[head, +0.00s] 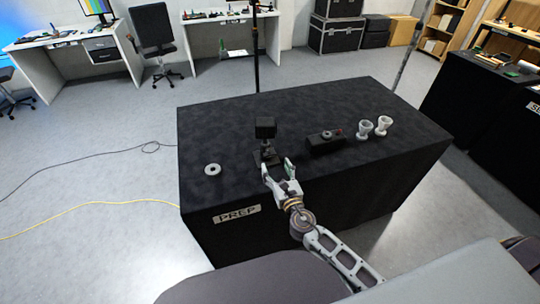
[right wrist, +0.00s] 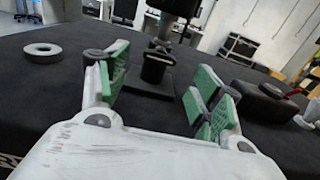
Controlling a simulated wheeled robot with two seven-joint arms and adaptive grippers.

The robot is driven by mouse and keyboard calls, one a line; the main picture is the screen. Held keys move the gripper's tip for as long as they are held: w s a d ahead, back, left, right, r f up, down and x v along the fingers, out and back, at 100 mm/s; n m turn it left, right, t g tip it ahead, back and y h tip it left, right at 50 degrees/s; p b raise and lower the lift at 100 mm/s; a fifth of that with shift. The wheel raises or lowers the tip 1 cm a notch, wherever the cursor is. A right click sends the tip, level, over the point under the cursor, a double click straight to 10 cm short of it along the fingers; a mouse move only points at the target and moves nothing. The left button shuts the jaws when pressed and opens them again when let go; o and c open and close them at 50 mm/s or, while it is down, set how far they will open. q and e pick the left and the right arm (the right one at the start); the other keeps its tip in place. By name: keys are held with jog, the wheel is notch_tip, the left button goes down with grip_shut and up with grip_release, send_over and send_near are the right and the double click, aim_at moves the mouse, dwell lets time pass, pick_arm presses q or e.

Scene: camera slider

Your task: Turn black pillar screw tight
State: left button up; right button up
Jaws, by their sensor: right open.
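The black pillar (head: 267,146) stands upright on a flat black base (right wrist: 150,82) on the black-covered table (head: 230,115), with a black block (head: 265,127) on top. A dark round knob (right wrist: 155,66), which looks like the pillar screw, sits low at the pillar's near side. My right gripper (head: 277,167) is open in front of the pillar, its fingers pointing at it. In the right wrist view the knob shows between the two green-padded fingers, beyond their tips and apart from them. Nothing is held. My left gripper is out of view.
A pale ring (head: 212,169) lies on the table left of the pillar. A black device with a round dial (head: 325,141) and two pale goblet-shaped pieces (head: 365,128) (head: 384,124) stand to the right. The table's front carries a PREP label (head: 237,213).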

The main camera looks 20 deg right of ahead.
aim_at(271, 156)
jog(key=shift+w, duration=1.55)
jog(key=shift+w+a, duration=0.1)
jog(key=shift+w, duration=1.95)
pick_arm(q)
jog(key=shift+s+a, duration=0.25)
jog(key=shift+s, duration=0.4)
pick_arm(e)
jog(key=shift+w, duration=0.15)
jog(key=c, duration=1.2)
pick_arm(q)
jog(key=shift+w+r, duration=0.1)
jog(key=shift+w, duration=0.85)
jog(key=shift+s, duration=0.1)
